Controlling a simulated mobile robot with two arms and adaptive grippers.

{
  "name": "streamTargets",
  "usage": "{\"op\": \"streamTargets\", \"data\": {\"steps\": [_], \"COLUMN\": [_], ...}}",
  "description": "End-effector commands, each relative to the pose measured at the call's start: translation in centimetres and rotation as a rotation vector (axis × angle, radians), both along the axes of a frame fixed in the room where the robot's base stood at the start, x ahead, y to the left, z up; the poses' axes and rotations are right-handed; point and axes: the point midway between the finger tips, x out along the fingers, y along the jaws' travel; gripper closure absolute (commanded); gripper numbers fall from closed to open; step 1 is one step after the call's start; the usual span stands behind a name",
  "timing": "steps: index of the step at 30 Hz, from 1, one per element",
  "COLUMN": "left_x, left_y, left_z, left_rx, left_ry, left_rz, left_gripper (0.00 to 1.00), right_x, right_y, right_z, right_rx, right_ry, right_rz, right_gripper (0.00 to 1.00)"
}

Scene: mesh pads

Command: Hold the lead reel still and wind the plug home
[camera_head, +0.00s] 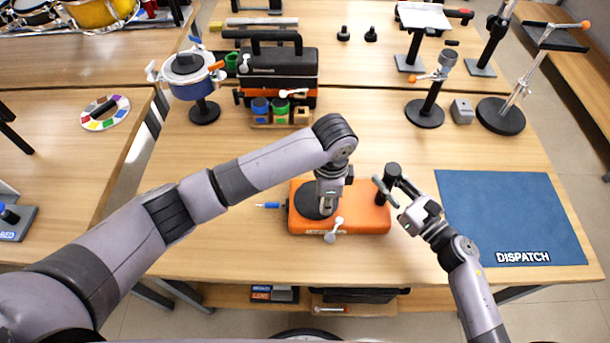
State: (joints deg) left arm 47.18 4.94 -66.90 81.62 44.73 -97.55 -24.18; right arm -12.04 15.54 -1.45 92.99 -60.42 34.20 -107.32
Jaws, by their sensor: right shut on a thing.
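The lead reel is an orange, box-like unit (362,220) on the bench, with a round black disc (304,205) on its left part and a pale lever on its front. A blue-tipped plug (268,205) sticks out at its left side. My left gripper (327,207) reaches down from above onto the disc and hides part of it; its finger gap is not clear. My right gripper (402,200) is at the unit's right end, shut on a dark handle (393,172) beside a grey-green bar (384,191). The exact grip is small and partly hidden.
A blue DISPATCH mat (510,205) lies bare at the right. Behind stand a black-and-orange toolbox (278,68), several coloured pots, a blue round pot (190,78) on a stand, and upright stands (425,112) at the back right. Bench left of the plug is clear.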

Motion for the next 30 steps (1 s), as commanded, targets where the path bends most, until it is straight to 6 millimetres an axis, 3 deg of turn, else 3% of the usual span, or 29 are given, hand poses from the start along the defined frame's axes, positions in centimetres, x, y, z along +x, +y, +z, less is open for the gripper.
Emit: {"op": "streamTargets", "data": {"steps": [1, 14, 15, 25, 30], "left_x": [-0.31, -0.51, -0.5, -0.31, -0.26], "left_y": [-0.04, 0.68, 0.62, 0.61, 0.61], "left_z": [-0.19, -0.27, -0.25, -0.15, -0.12], "left_rx": [0.001, 0.002, 0.002, 0.001, 0.001], "left_ry": [0.007, 0.008, 0.008, 0.003, 0.002], "left_rz": [-0.003, -0.002, -0.003, -0.001, -0.001], "left_gripper": [1.0, 1.0, 0.76, 0.55, 0.55], "right_x": [-0.17, -0.14, -0.13, -0.15, -0.16], "right_y": [-0.03, -0.08, -0.08, -0.1, -0.1], "right_z": [-0.69, -0.68, -0.68, -0.67, -0.67], "right_rx": [-0.005, -0.006, -0.006, -0.006, -0.006], "right_ry": [0.012, 0.012, 0.012, 0.012, 0.012], "right_rz": [-0.003, -0.004, -0.004, -0.004, -0.003], "right_gripper": [1.0, 1.0, 1.0, 1.0, 1.0]}}
